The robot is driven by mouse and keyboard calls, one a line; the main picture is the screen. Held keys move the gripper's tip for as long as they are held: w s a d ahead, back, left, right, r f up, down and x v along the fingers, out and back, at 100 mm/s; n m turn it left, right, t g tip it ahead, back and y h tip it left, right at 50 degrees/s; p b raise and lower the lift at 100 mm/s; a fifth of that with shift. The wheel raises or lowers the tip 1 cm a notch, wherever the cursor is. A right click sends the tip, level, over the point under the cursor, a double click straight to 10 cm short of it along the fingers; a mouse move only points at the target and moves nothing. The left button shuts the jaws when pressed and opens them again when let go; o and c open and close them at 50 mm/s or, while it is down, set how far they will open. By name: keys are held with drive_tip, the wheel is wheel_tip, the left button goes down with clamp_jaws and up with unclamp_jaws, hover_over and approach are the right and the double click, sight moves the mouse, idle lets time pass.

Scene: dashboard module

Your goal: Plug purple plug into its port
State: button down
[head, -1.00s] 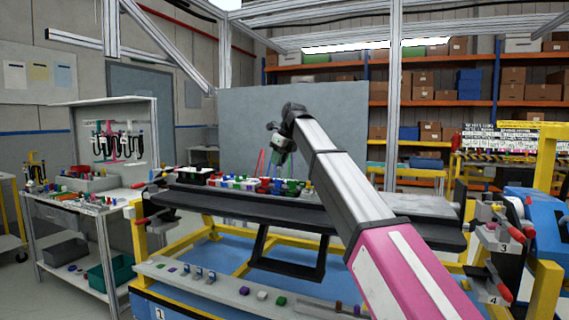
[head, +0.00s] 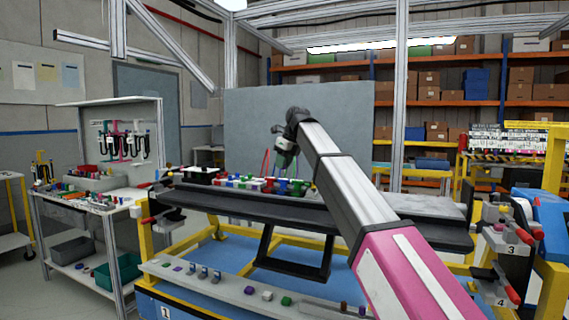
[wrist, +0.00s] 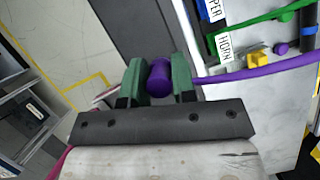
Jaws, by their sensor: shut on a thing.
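The purple plug (wrist: 158,78) sits between the two green fingers of my gripper (wrist: 159,82) in the wrist view, and the gripper is shut on it. A purple cable (wrist: 255,74) runs from the plug to the right edge. In the head view my gripper (head: 285,155) hangs over the dashboard module (head: 240,205), near a row of coloured parts. The plug cannot be made out there. In the wrist view a small purple piece (wrist: 282,48) lies near a yellow part (wrist: 257,58) and the HORN label (wrist: 225,45). I cannot tell which port is the purple one.
A green cable (wrist: 262,22) crosses the white panel in the wrist view. Red-handled clamps (head: 500,235) stand at the module's right end. A workbench (head: 95,200) with small parts stands at the left. Open floor shows left of the module.

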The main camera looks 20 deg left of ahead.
hover_over(258, 181)
drive_tip(key=d, duration=0.2)
drive_tip(key=shift+s+a, duration=0.15)
drive_tip(key=shift+a, duration=0.15)
idle(1.1)
drive_tip(key=shift+f, duration=0.15)
drive_tip(key=shift+f, duration=2.75)
drive_tip(key=shift+f, duration=1.3)
drive_tip(key=shift+r, duration=0.2)
drive_tip(key=shift+r, duration=0.8)
